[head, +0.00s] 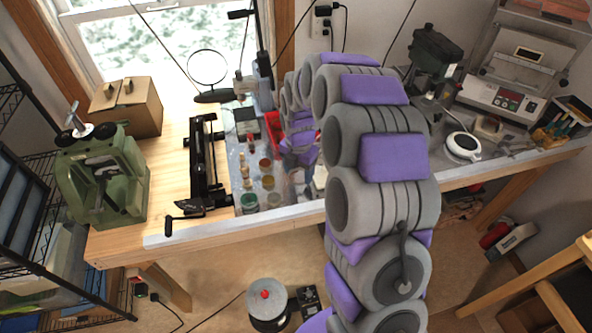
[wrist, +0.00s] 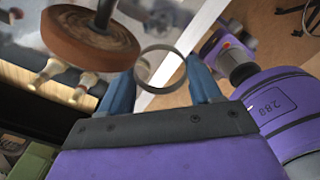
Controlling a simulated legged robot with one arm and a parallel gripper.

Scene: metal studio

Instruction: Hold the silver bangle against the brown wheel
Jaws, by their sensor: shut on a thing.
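The silver bangle (wrist: 184,72) is a thin ring standing up between the two blue fingers of my gripper (wrist: 160,80) in the wrist view. My gripper is shut on it. The brown wheel (wrist: 78,42) is at the upper left of the wrist view, on an upright metal shaft. The bangle's left edge is right beside the wheel's right rim in the picture; I cannot tell whether they touch. In the head view my own arm reaches over the bench and hides the bangle, and I cannot make out the wheel.
The wooden workbench (head: 170,150) holds a green press (head: 103,180), a cardboard box (head: 128,105), a black lathe-like tool (head: 205,165) and several jars (head: 268,182). On the right are a dark drill press (head: 432,62) and a white-cased machine (head: 518,75). A round canister (head: 268,308) stands on the floor.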

